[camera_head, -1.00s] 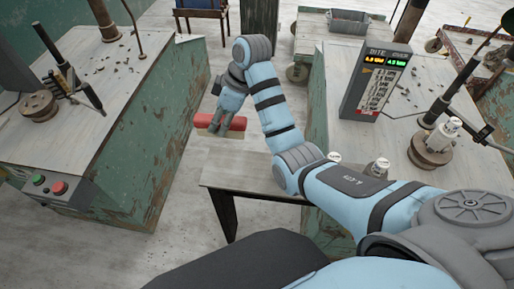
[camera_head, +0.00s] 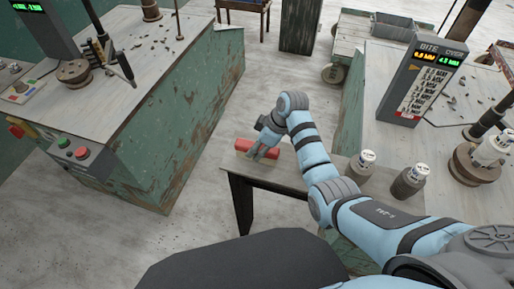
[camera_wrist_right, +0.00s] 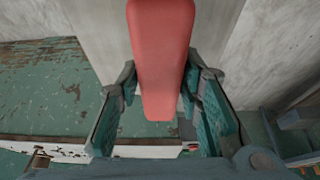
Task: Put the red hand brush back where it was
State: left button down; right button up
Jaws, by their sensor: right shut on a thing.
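The red hand brush (camera_head: 243,145) has a red top and a paler lower side. My right gripper (camera_head: 262,152) is shut on it, with one finger on each side. In the right wrist view the red brush (camera_wrist_right: 161,45) stretches from the top edge to between the fingers of the right gripper (camera_wrist_right: 161,88). In the head view the brush is at the far left end of the small grey table (camera_head: 291,180). I cannot tell whether it touches the tabletop. My left gripper is out of view.
Two capped jars stand on the right, a lighter one (camera_head: 361,168) and a darker one (camera_head: 407,184). A green bench (camera_head: 165,150) with a button box (camera_head: 80,160) stands at left. A grey display post (camera_head: 425,80) stands on the right bench.

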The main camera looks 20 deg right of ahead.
jog(key=o, duration=1)
jog(key=p+v, duration=0.2)
jog(key=v, duration=1)
jog(key=shift+r+p, duration=0.15)
jog(key=shift+p, duration=0.15)
jog(key=shift+a, duration=0.1)
